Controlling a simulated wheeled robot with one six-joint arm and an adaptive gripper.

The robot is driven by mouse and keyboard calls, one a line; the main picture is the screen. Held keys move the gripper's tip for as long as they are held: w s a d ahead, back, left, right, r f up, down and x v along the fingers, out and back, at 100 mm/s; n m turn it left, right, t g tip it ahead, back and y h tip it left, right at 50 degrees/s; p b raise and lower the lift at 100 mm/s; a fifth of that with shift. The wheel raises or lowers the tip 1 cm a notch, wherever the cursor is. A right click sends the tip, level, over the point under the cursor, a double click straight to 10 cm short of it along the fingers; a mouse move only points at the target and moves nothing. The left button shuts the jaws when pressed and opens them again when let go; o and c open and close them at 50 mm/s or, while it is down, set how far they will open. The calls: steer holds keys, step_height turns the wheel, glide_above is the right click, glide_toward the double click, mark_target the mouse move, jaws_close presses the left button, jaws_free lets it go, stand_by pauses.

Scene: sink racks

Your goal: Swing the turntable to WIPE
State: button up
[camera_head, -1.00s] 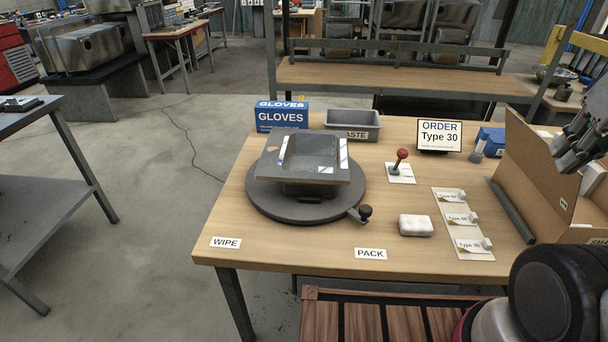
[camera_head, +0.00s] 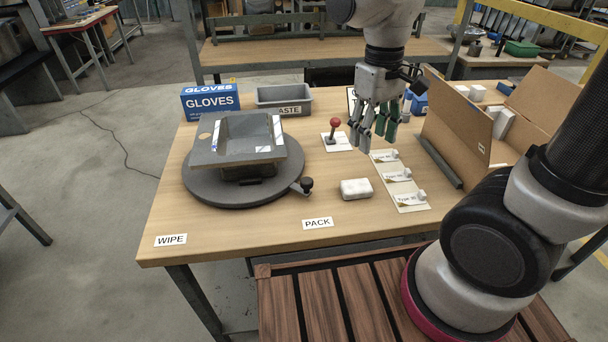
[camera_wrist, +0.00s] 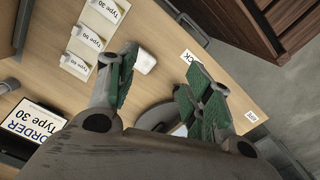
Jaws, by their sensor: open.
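The turntable (camera_head: 205,194) is a dark grey disc on the left of the bench, with a grey tilted tray fixture (camera_head: 225,153) on it. Its black knob (camera_head: 307,183) sticks out from the rim at the right, nearer the PACK label (camera_head: 318,223) than the WIPE label (camera_head: 171,240). WIPE lies at the front left bench corner. My gripper (camera_head: 374,138) is open and empty, above the bench to the right of the turntable and apart from it. In the wrist view its green-padded fingers are spread, and they partly hide the turntable (camera_wrist: 158,116).
A white block (camera_head: 356,189) lies right of the knob. A red-topped lever (camera_head: 335,125) stands behind it. Type cards (camera_head: 410,200) and an open cardboard box (camera_head: 465,140) are at the right. A gloves box (camera_head: 210,102) and grey waste bin (camera_head: 284,99) stand behind the turntable.

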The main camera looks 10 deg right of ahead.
steer(key=m, duration=0.1)
glide_above(307, 180)
steer(key=s+d, duration=0.3)
steer(key=s, duration=0.1)
step_height(307, 180, down, 8)
steer(key=w+a+m, duration=0.1)
steer(key=w, duration=0.1)
steer(key=w+a+m, duration=0.1)
steer(key=a, duration=0.1)
steer(key=shift+w+m, duration=0.3)
steer(key=shift+w, duration=0.05)
steer(key=shift+w+m+t, duration=0.1)
steer(key=shift+m+t, duration=0.2)
steer(key=shift+m, duration=0.1)
steer(key=shift+a+f, duration=0.1)
steer(key=shift+f, duration=0.2)
step_height(307, 180, down, 7)
steer(key=shift+f, duration=0.15)
steer(key=shift+c, duration=0.2)
jaws_close()
